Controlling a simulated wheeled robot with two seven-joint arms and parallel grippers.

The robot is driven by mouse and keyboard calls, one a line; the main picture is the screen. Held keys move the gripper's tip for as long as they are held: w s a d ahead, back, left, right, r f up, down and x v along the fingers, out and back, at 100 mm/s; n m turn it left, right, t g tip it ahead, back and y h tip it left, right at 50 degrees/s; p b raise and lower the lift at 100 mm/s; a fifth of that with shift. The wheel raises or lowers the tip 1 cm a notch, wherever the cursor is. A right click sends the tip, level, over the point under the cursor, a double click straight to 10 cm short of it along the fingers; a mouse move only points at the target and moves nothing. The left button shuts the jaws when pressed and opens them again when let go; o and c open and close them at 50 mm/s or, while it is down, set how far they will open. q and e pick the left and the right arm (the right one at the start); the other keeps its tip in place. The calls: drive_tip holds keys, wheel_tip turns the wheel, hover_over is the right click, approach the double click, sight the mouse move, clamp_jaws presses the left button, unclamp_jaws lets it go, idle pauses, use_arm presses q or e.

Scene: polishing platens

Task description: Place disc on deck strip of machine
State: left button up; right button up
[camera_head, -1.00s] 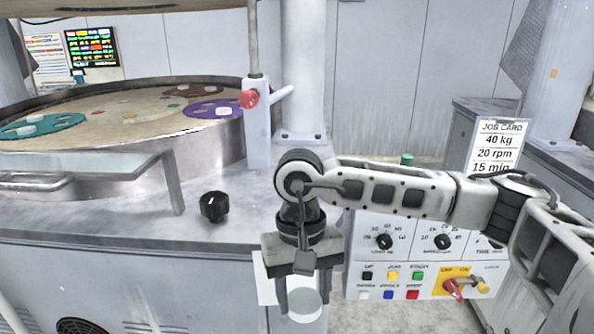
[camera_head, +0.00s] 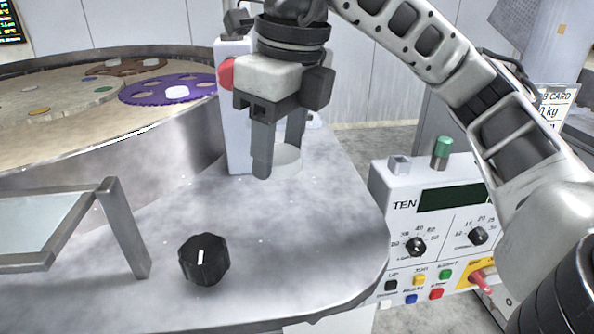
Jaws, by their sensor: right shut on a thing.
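A pale, whitish disc (camera_head: 287,162) is between the fingers of my right gripper (camera_head: 276,150). The gripper points down and is shut on the disc, over the back part of the grey deck strip (camera_head: 290,235) of the machine. The disc looks close to the deck surface; I cannot tell whether it touches. My right arm comes in from the right and hides part of the background. My left gripper is not in view.
A black knob (camera_head: 204,259) stands on the deck at the front. A metal-framed glass guard (camera_head: 122,225) is at left. The round platen with a purple carrier (camera_head: 172,88) lies behind. A white post with a red knob is beside the gripper. A control box (camera_head: 420,205) stands right.

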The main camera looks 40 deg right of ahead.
drive_tip(key=shift+w+d+r+m, duration=0.1)
drive_tip(key=shift+w+r+m, duration=0.1)
drive_tip(key=shift+m, duration=0.2)
drive_tip(key=shift+w+d+f, duration=0.15)
drive_tip(key=shift+w+d, duration=0.05)
drive_tip(key=shift+d, duration=0.15)
drive_tip(key=w+d+f+b, duration=0.2)
drive_tip(key=w+d+f, duration=0.15)
drive_tip(key=d, duration=0.35)
drive_tip(key=b, duration=0.1)
hover_over(320, 190)
drive_tip(key=s, duration=0.1)
drive_tip(key=f, duration=0.4)
drive_tip(key=shift+a+f, duration=0.35)
drive_tip(key=shift+a, duration=0.05)
drive_tip(key=f, duration=0.1)
drive_tip(key=d+f, duration=0.1)
drive_tip(key=f, duration=0.1)
drive_tip(key=shift+w+f, duration=0.2)
drive_tip(key=shift+f, duration=0.5)
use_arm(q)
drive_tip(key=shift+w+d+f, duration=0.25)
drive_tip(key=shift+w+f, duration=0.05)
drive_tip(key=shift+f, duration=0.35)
use_arm(e)
drive_tip(key=shift+f, duration=0.1)
